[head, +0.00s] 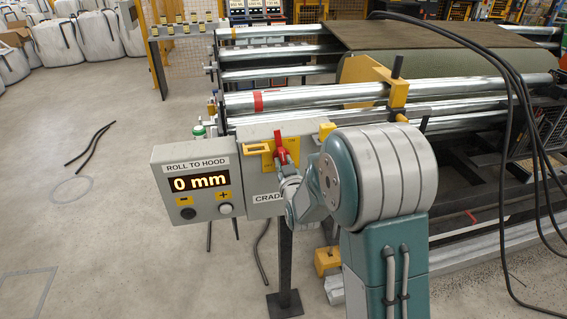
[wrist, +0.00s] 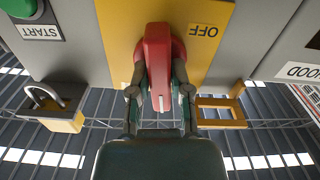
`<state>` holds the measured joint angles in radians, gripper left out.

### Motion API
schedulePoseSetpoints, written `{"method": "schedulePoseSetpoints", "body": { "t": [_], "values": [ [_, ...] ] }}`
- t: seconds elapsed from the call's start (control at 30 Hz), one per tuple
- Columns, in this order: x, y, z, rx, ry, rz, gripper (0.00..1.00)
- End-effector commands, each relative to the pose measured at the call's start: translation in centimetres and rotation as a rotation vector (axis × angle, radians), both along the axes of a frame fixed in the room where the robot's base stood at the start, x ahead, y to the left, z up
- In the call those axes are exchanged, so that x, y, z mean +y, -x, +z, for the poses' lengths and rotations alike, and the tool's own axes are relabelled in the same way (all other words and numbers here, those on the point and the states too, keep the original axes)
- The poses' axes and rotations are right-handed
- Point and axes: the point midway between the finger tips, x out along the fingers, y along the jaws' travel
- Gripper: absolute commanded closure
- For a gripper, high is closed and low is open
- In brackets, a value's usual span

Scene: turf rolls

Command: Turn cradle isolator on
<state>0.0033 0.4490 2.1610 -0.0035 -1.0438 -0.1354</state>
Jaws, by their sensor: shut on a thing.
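The cradle isolator is a red rotary handle (wrist: 158,50) on a yellow plate (wrist: 212,62). An OFF label (wrist: 204,30), upside down in the wrist view, is to the right of the handle. My gripper (wrist: 158,85) has one finger on each side of the handle and is shut on it. In the head view the red handle (head: 280,147) shows at the grey control box, partly covered by my wrist. The CRADLE label (head: 268,198) is cut off by my arm. An ON label is not visible.
A grey display box (head: 190,205) reading 0 mm stands left of the isolator. A yellow hasp (wrist: 222,110) and a padlock (wrist: 45,105) flank the handle. A green START button (wrist: 20,6) is nearby. Steel rollers (head: 310,95) lie behind. Black cables (head: 515,90) hang at right.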

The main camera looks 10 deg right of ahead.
Motion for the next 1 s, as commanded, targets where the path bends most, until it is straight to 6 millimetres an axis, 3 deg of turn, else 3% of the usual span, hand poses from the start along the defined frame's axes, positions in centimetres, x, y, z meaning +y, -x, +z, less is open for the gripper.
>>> {"method": "schedulePoseSetpoints", "body": {
  "t": [0.03, 0.4, 0.87, 0.9, 0.97, 1.0],
  "values": [
    [0.06, 0.22, -0.82, 0.021, -0.025, 0.001, 1.0],
    [0.07, 0.22, -0.81, 0.021, -0.143, 0.001, 1.0],
    [0.08, 0.22, -0.8, 0.021, -0.153, 0.001, 1.0],
    [0.08, 0.22, -0.79, 0.021, -0.153, 0.001, 0.61],
    [0.08, 0.19, -0.7, 0.019, -0.153, 0.001, 0.4],
    [0.07, 0.17, -0.63, 0.017, -0.153, 0.001, 0.4]
  ]
}}
